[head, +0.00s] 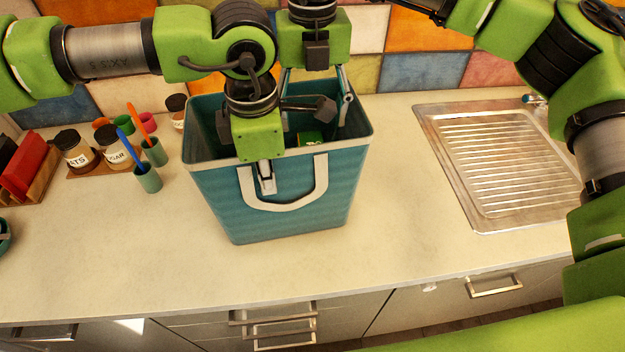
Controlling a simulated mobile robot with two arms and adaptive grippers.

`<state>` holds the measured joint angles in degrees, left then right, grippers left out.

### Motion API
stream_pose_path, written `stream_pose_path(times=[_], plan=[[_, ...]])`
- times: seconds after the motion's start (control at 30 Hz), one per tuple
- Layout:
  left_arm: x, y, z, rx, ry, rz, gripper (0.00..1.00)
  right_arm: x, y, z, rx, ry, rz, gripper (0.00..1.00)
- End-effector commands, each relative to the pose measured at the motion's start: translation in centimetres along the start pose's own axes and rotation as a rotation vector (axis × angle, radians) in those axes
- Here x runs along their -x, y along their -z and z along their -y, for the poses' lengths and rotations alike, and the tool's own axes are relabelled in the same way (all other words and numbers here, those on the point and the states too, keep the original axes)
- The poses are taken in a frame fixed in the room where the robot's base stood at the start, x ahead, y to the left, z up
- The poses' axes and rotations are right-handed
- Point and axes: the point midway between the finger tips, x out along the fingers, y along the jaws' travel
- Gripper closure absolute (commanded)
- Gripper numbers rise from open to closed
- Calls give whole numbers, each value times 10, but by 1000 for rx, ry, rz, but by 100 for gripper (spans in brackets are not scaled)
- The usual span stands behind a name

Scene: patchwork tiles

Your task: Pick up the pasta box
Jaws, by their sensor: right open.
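A green item with a small yellow mark (311,138) shows inside the blue bag (290,214). It may be the pasta box; most of it is hidden by the bag wall and my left gripper. The bag stands upright on the counter with a white handle on its front. My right gripper (316,98) points down into the bag from the back, its fingers spread wide and empty, above and behind the green item. My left gripper (265,178) is at the bag's front rim. One finger lies outside against the front wall; the other is hidden.
Left of the bag stand labelled jars (75,150), green cups with brushes (148,178) and a wooden rack with red items (22,165). A metal sink drainer (500,165) is on the right. The front counter is clear.

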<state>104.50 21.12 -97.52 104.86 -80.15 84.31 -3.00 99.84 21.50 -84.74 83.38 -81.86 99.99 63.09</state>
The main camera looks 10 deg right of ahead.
Motion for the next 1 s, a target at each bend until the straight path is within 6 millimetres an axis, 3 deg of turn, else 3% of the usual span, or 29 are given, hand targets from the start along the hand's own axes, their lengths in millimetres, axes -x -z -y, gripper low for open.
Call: stream_pose_path(times=[0.1,0.37,0.63,0.9,1.0], plan=[[1,0,-1,1,-3,0,100,-18,0,0,1,0,-1,42],[0,0,-1,1,-3,0,100,-33,0,-1,1,-3,0,42],[1,0,-1,1,-3,0,100,-72,1,0,1,-2,-2,42],[1,0,-1,1,-3,1,100,-78,0,-1,1,-4,2,42],[1,0,-1,1,-3,1,100,-78,0,-1,1,-4,1,68]])
